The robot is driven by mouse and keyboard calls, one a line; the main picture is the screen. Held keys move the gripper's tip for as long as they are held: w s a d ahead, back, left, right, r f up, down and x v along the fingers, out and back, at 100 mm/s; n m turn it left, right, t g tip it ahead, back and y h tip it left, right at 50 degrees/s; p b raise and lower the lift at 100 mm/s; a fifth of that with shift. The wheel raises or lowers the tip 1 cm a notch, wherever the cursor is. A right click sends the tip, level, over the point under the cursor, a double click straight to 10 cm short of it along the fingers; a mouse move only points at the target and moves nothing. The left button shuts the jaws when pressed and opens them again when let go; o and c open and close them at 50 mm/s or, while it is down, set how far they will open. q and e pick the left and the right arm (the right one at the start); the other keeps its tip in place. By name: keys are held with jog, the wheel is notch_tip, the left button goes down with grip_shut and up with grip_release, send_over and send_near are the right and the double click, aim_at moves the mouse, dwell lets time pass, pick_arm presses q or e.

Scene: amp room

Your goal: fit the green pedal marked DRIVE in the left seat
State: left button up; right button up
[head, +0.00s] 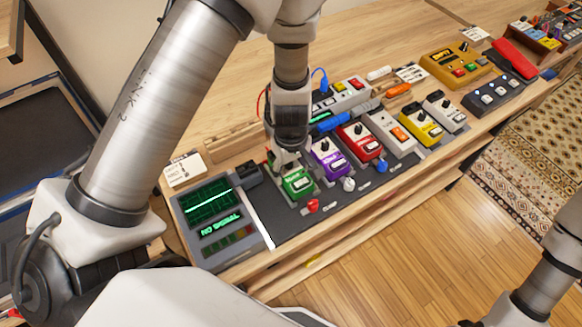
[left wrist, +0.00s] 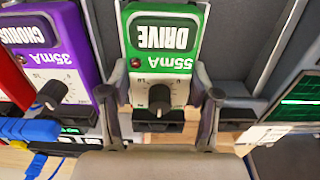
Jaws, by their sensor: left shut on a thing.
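The green pedal (head: 298,184) sits at the left end of the dark pedal board, between the signal screen and the purple pedal. In the left wrist view the green pedal (left wrist: 165,45) reads DRIVE and 55mA, upside down, with a black knob. My left gripper (head: 287,160) comes down on its back end. In the left wrist view the fingers of my left gripper (left wrist: 164,97) stand on both sides of the pedal, shut on it. The seat beneath is hidden, so I cannot tell whether the pedal is fully down. My right gripper is out of view.
The purple pedal (head: 327,158), marked 35mA, stands close on the right, with a red pedal (head: 359,139) beyond it. The screen unit (head: 212,222) reads NO SIGNAL on the left. A blue plug and cable (left wrist: 35,130) lie near the purple pedal.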

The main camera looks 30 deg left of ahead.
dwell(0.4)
pick_arm(q)
jog(key=o, duration=1.6)
jog(key=shift+o, duration=0.7)
notch_tip(320, 180, up, 7)
jog(key=p, duration=0.7)
